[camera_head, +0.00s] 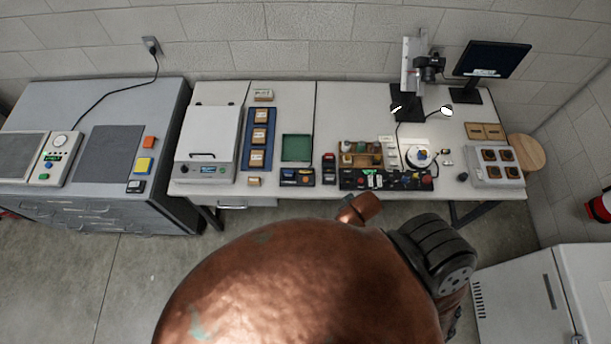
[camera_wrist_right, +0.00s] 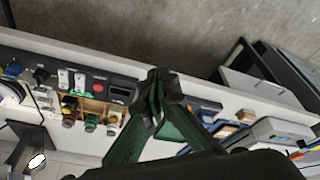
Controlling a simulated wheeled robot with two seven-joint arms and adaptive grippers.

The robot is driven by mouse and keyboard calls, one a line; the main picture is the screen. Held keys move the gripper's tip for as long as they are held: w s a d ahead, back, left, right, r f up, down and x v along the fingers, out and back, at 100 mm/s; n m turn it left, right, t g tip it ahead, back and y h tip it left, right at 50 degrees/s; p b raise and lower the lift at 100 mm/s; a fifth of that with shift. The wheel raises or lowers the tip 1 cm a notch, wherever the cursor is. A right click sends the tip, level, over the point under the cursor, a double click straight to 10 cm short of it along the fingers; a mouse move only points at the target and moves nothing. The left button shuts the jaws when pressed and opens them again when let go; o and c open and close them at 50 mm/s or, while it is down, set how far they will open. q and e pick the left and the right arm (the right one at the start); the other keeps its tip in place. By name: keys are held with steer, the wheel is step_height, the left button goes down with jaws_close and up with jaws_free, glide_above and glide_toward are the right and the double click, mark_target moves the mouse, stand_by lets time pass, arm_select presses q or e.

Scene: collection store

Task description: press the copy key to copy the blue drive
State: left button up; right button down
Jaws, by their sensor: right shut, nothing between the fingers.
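The fingers partly cover this area in the wrist view. My left gripper is not in view.
A black control strip (camera_head: 385,181) with several coloured knobs runs along the front edge. A green tray (camera_head: 297,148) lies behind the black unit. A white lidded machine (camera_head: 207,140) stands left, a camera stand (camera_head: 410,75) and monitor (camera_head: 490,59) at the back right.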

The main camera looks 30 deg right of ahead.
step_height(320, 180, up, 5)
steer(key=w+p, duration=0.1)
steer(key=w, duration=0.1)
steer(key=n+t+y+p, duration=0.2)
steer(key=n+t, duration=0.3)
steer(key=n, duration=0.5)
glide_above(306, 180)
step_height(306, 180, down, 6)
steer(key=shift+r, duration=0.2)
steer(key=shift+s, duration=0.1)
steer(key=shift+f+b, duration=0.1)
steer(key=shift+b, duration=0.2)
step_height(306, 180, down, 8)
steer(key=b, duration=0.7)
steer(key=shift+d, duration=0.1)
steer(key=shift+f+b, duration=0.3)
steer(key=shift+b, duration=0.05)
